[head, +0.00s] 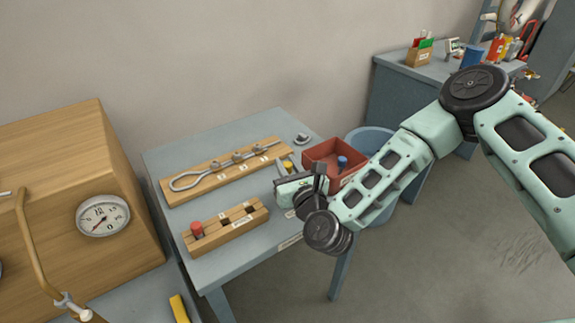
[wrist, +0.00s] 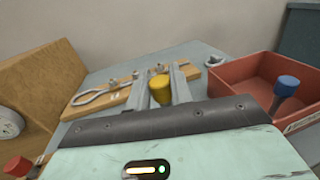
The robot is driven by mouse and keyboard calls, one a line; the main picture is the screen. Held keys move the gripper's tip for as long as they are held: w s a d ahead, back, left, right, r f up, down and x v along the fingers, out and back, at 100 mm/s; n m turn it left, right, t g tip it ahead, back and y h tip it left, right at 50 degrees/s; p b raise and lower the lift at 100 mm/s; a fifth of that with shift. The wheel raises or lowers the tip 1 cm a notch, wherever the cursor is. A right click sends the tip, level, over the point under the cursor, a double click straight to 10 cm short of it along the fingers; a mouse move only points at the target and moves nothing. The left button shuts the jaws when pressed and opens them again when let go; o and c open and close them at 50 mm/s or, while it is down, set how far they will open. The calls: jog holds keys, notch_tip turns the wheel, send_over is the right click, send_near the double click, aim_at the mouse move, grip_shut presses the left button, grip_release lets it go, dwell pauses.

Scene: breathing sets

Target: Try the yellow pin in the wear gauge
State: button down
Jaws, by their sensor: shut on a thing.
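The yellow pin (wrist: 159,88) is between the two fingers of my gripper (wrist: 160,84), which is shut on it. Its yellow head also shows in the head view (head: 288,165), partly hidden by my gripper (head: 285,172). The likely wear gauge (head: 222,169) is a looped metal handle with several eyes, lying on a wooden board at the back of the table. My gripper is in front of the board's right end. The gauge also shows in the wrist view (wrist: 95,98), left of the pin. How high the pin is above the table I cannot tell.
A wooden rack (head: 232,230) holds a red pin (head: 196,229) at its left; dark slots show beside it. A red tray (head: 318,152) with a blue pin (head: 342,162) stands right of my gripper. A wooden cabinet (head: 60,190) with a dial is at left.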

jog(key=shift+r+p, duration=1.05)
jog(key=shift+r, duration=0.95)
jog(key=shift+f, duration=0.15)
jog(key=shift+f+b, duration=1.55)
jog(key=shift+b, duration=0.15)
jog(key=shift+f+b, duration=0.4)
jog(key=shift+f, duration=0.1)
jog(key=shift+r, duration=0.15)
jog(key=shift+r+p, duration=1.35)
jog(key=shift+r, duration=0.7)
